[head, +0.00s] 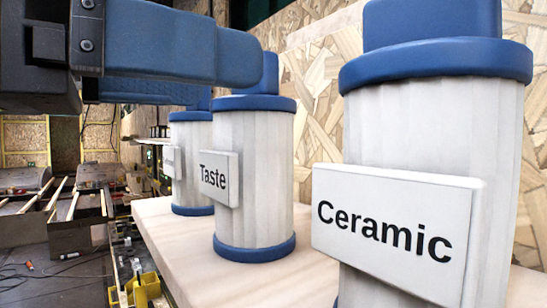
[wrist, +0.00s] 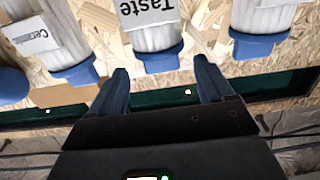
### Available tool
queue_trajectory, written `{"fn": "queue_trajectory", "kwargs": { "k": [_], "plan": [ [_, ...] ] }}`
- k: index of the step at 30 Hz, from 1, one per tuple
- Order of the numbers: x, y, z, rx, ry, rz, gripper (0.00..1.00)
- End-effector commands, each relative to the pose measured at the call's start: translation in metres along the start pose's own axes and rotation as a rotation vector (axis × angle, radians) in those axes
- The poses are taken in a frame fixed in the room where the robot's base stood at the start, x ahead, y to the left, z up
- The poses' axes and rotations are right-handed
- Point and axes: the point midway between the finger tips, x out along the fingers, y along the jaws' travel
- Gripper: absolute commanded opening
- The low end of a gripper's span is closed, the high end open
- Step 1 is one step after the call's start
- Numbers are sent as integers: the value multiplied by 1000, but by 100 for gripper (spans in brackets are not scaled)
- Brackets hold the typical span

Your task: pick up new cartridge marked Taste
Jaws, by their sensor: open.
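The cartridge marked Taste (head: 262,190) is a white ribbed cylinder with blue bands, a blue top knob and a white label. It stands upright on a pale wooden shelf (head: 158,213), second from the front in the head view. My gripper (head: 222,68) is open at its top, and a blue finger partly hides its knob. In the wrist view the Taste cartridge (wrist: 152,36) appears upside down. Its blue knob (wrist: 161,60) lies ahead of the gap between the two blue fingers of my gripper (wrist: 163,80), with nothing visibly held.
The cartridge marked Ceramic (head: 385,135) stands close in front; it also shows in the wrist view (wrist: 48,35). Another cartridge (head: 191,150) stands behind Taste, its label unreadable. A chipboard wall (head: 318,75) runs along the shelf's right side.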

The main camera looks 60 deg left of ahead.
Motion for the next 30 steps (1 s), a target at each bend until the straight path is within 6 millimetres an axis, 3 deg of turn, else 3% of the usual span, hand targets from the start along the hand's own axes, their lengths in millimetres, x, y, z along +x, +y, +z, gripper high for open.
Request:
{"fn": "queue_trajectory", "kwargs": {
  "k": [12, 21, 30],
  "plan": [
    [51, -1, -3, -1, -1, 0, 81],
    [54, -1, -2, 0, 0, 0, 80],
    [54, -1, -2, 0, 0, 0, 51]
  ]
}}
